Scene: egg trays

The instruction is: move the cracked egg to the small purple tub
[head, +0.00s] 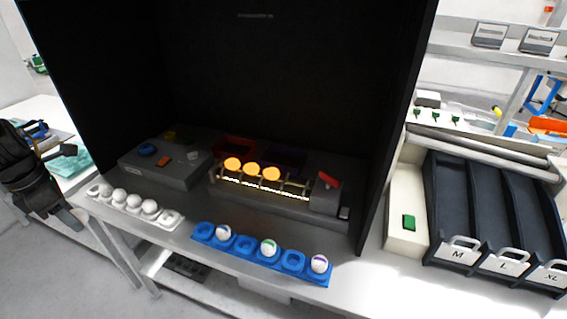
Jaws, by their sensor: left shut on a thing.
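My left gripper (64,186) is at the far left, outside the dark booth and left of the white egg tray. A dark purple tub (285,157) is dimly visible inside the booth, behind the lit rack. Three eggs glow orange on the lit rack: a left one (232,163), a middle one (251,169) and a right one (271,174). I cannot make out a crack on any egg. My right gripper is out of view.
A dark red tub (235,147) is left of the purple one. A white tray (174,218) holds several white eggs. A blue tray (247,244) holds three banded eggs with empty cups between. Black M, L and XL chutes (485,215) stand right of the booth wall (398,120).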

